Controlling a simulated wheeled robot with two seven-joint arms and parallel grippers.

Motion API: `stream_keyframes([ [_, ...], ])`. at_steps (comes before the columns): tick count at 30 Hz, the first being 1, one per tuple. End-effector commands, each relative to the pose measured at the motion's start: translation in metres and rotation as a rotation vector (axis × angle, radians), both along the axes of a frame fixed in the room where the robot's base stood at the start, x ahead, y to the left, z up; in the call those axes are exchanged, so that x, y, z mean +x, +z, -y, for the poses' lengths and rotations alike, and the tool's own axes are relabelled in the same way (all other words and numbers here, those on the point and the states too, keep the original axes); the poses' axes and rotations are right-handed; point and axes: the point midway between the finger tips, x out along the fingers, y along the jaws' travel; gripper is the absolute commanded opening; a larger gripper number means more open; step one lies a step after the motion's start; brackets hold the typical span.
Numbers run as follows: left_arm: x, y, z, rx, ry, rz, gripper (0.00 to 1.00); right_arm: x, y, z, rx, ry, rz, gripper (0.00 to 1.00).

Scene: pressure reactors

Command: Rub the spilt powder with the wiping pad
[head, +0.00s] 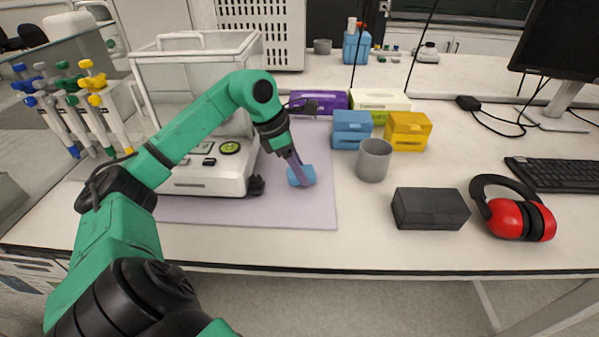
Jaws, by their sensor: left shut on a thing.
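My left gripper (297,172) is shut on the wiping pad (306,177), a small blue block. The pad is low over the lilac mat (315,212), to the right of the balance; I cannot tell whether it touches the mat. The spilt powder cannot be made out; the gripper and pad may hide it. My right gripper is not in view.
The balance (200,178) with its glass case stands left of the gripper. A grey cup (374,160), blue box (352,130), yellow box (408,131), black box (430,208) and red earmuffs (520,215) stand to the right. The mat's front right is clear.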

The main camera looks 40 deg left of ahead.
Motion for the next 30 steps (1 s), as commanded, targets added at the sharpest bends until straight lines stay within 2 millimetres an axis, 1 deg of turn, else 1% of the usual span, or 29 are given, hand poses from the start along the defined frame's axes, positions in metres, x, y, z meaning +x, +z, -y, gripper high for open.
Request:
stream_keyframes([
  [1,-0.001,0.006,0.0,0.0,-0.001,-0.005,0.0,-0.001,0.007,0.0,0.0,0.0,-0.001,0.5],
  [8,-0.003,0.027,0.0,0.001,0.0,-0.005,0.0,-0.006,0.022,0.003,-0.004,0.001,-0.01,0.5],
  [15,-0.005,0.049,0.0,0.001,0.001,-0.003,0.0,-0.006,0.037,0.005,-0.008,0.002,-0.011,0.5],
  [18,-0.005,0.056,0.0,0.001,0.001,-0.003,0.0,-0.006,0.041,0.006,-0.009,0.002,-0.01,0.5],
  [22,-0.006,0.058,0.0,0.0,0.002,-0.004,0.0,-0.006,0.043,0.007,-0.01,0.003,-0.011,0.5],
  [30,-0.006,0.058,0.0,0.0,0.002,-0.004,0.0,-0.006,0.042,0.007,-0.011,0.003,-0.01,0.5],
])
